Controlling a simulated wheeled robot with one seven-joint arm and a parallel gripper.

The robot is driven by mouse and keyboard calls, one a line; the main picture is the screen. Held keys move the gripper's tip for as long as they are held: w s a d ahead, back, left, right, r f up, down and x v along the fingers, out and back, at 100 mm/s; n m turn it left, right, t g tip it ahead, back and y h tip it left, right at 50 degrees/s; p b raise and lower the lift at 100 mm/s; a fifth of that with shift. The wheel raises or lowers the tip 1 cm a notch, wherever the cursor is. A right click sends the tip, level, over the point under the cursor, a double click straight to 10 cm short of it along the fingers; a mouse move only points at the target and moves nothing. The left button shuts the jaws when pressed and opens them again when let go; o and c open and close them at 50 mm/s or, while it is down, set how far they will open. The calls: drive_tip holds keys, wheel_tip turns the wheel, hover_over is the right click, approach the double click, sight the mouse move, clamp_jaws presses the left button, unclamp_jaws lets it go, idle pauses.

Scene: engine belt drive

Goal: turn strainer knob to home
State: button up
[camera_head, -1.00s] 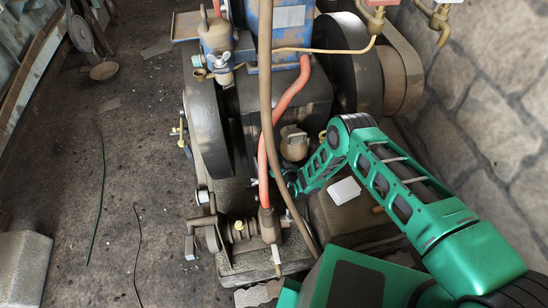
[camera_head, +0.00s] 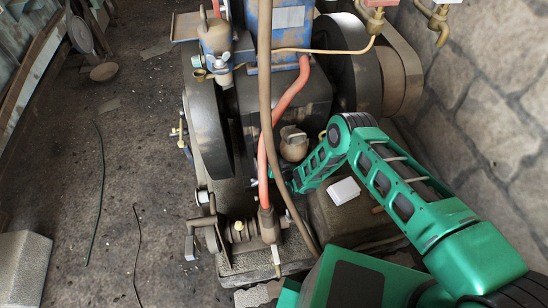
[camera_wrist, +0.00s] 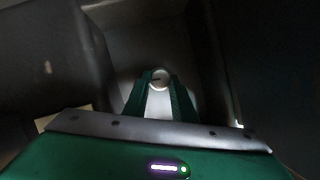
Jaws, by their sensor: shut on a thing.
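The strainer knob (camera_wrist: 160,76) shows in the wrist view as a small round pale piece with a dark slot or mark across it. My gripper (camera_wrist: 159,88) has its two green fingers on either side of the knob and is shut on it. The knob's exact turn angle is too small and dim to read. In the head view my green arm reaches in from the lower right, and its end goes behind the red hose (camera_head: 268,140) and brown hose, so the knob and fingertips are hidden there.
The blue engine block (camera_head: 285,35), a dark flywheel (camera_head: 207,125) and a brass-coloured cup (camera_head: 293,144) crowd the arm's end. A white box (camera_head: 343,190) lies beside the forearm. A stone wall stands at the right. The floor at the left is mostly clear.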

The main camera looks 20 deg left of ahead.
drive_tip(key=shift+n+t+h, duration=0.5)
drive_tip(key=shift+n+h, duration=0.6)
drive_tip(key=shift+n, duration=0.4)
drive_tip(key=shift+f, duration=0.1)
drive_tip(key=shift+d, duration=0.1)
drive_tip(key=o, duration=1)
drive_tip(key=shift+o, duration=0.2)
drive_tip(key=v, duration=1)
drive_tip(key=shift+s, duration=0.3)
